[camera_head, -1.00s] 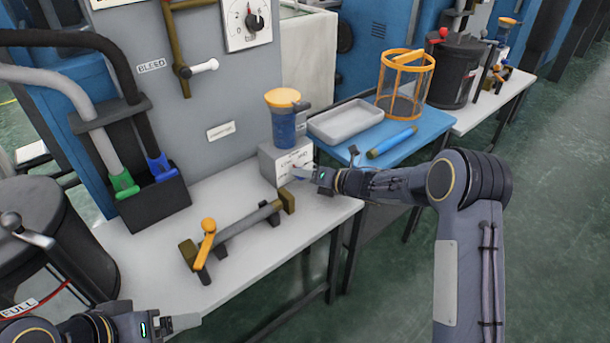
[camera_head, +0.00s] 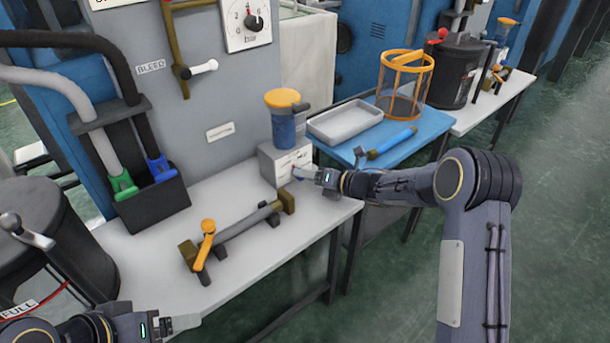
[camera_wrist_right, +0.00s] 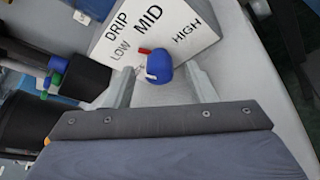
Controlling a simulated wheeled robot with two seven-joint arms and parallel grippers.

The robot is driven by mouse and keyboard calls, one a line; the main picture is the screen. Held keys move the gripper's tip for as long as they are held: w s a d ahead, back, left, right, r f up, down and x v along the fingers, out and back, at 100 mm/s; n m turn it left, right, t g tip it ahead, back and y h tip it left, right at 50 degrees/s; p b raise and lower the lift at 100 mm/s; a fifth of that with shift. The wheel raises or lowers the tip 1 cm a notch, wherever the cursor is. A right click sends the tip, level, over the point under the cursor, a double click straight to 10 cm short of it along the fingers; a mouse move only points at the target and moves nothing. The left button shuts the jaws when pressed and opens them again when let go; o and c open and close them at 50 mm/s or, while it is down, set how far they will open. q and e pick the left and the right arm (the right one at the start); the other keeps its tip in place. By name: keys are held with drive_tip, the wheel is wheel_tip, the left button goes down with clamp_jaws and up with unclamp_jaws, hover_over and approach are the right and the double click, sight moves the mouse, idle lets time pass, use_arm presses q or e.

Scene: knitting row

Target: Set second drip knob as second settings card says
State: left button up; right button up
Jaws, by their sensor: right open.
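In the right wrist view a blue drip knob (camera_wrist_right: 159,65) sits on a white panel (camera_wrist_right: 181,20) lettered DRIP, LOW, MID and HIGH. A small red piece (camera_wrist_right: 145,50) at the knob's edge lies toward LOW and MID; a white mark is on the knob. My right gripper (camera_wrist_right: 158,72) is open, its fingers on either side of the knob; contact is unclear. In the head view it reaches the grey drip box (camera_head: 286,166) under an orange-lidded blue cup (camera_head: 284,125). My left gripper (camera_head: 182,323) is low at left, empty. I cannot identify the settings card.
A bar with an orange lever (camera_head: 208,228) lies on the white bench (camera_head: 240,260) left of the box. The grey machine wall stands behind.

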drive_tip(key=v, duration=0.6)
drive_tip(key=shift+s+d, duration=0.1)
drive_tip(key=shift+d, duration=0.05)
